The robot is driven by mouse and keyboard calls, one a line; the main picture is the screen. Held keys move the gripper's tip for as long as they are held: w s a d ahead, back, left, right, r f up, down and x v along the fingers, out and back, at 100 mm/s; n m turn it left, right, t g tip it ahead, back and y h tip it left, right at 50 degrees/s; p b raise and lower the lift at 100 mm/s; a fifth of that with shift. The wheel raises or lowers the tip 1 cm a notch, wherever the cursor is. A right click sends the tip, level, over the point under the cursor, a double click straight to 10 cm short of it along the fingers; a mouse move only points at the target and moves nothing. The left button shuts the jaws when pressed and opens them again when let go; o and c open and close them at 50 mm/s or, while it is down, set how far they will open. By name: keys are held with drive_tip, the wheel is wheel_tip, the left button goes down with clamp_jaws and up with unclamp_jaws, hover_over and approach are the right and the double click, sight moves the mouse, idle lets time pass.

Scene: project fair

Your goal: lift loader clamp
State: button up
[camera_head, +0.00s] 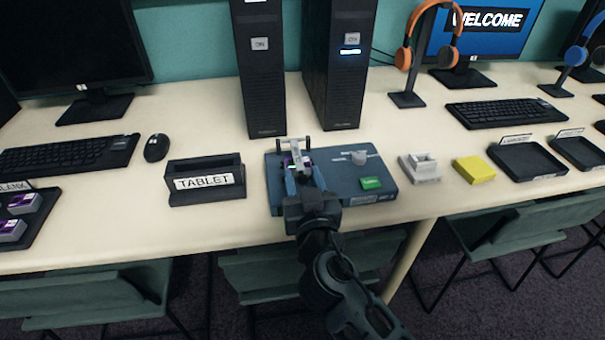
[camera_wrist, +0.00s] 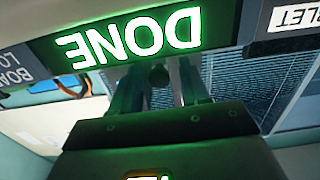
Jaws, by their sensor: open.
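The board loader (camera_head: 385,180) is a flat blue-grey box near the front edge of the table, in the middle of the head view. Its clamp (camera_head: 298,147) is a pale bar between dark posts on the box's left part. Something purple shows under it. My gripper (camera_head: 303,176) is over the loader's left part, its two fingers pointing at the clamp. A green lit "DONE" sign (camera_wrist: 130,40) appears upside down there.
A tablet stand (camera_head: 205,183) is left of the loader. A white block (camera_head: 420,168), a yellow block (camera_head: 474,170) and dark trays (camera_head: 528,160) lie right. Two black towers stand behind.

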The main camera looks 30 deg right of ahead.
drive_tip(key=shift+w+d, duration=0.1)
drive_tip(key=shift+w, duration=0.3)
drive_tip(key=shift+c, duration=0.3)
clamp_jaws()
